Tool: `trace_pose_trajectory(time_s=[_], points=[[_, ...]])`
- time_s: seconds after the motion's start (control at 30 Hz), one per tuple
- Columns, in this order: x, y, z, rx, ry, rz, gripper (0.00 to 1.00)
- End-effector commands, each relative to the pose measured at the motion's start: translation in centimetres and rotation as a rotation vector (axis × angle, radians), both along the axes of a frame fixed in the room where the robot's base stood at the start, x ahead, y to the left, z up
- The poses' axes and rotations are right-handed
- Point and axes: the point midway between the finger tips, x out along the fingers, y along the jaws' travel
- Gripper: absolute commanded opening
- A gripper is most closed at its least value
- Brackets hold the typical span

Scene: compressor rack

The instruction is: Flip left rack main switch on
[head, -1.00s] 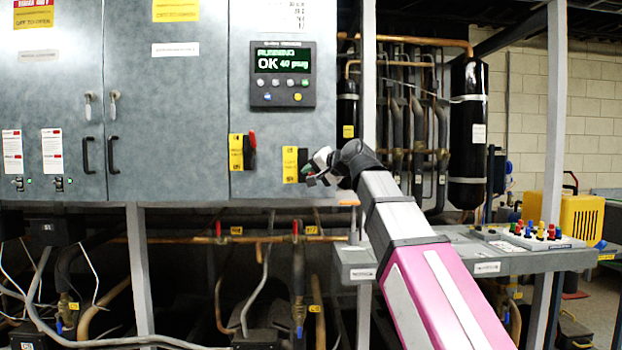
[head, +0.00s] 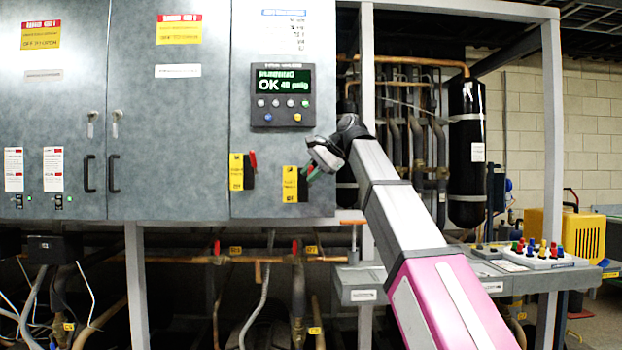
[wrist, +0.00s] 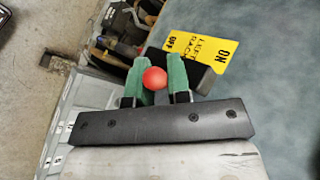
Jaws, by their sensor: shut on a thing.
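The main switch of the left rack has a yellow label (wrist: 212,52) reading LEFT RACK, ON and OFF, a black body (wrist: 186,72) and a red ball knob (wrist: 154,78). In the wrist view my gripper (wrist: 163,88) has its green fingers on either side of the knob, shut on it. In the head view my gripper (head: 309,168) is at the upper right of the right-hand yellow label (head: 290,184) on the grey cabinet. The lever is mostly hidden there by my fingers, and I cannot read its exact angle.
A second switch with a red handle (head: 253,160) and yellow label (head: 236,171) sits just left. A display panel (head: 281,97) reading OK is above. A grey shelf (head: 395,292) with coloured knobs (head: 535,252) stands lower right. Pipes run below the cabinet.

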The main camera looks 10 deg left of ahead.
Motion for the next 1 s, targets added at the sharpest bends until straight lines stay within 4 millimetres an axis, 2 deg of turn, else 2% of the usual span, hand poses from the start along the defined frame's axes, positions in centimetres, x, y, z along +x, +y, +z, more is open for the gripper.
trace_pose_trajectory(time_s=[0.67,0.7,0.77,0.8,1.0], points=[[0.3,0.07,0.34,-0.016,0.068,0.0,0.0],[0.3,0.07,0.34,-0.016,0.068,0.0,0.21],[0.3,0.07,0.34,-0.016,0.068,0.0,0.4],[0.3,0.07,0.34,-0.015,0.068,0.0,0.43],[0.29,0.07,0.35,-0.016,0.067,0.0,0.43]])
